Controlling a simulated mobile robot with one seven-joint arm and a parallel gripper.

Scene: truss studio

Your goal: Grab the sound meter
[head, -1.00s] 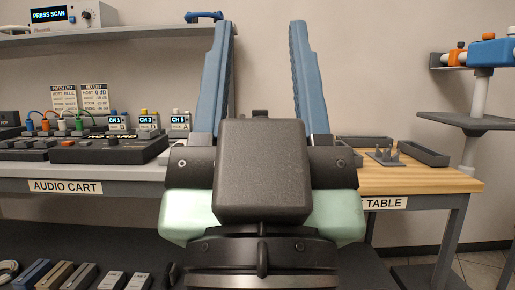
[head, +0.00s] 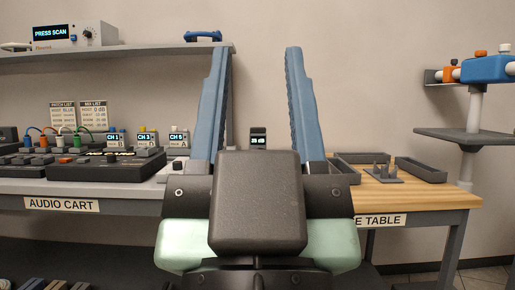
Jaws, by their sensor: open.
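My gripper (head: 253,112) is in the middle of the head view with its two blue fingers wide apart and nothing between them that it grips.
The audio cart (head: 110,186) with mixers and cables is at left, under a shelf (head: 140,49). At right, a wooden table (head: 425,197) holds grey trays (head: 421,170) and a pronged block (head: 383,174). A stand with a blue clamp (head: 487,69) is farther right.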

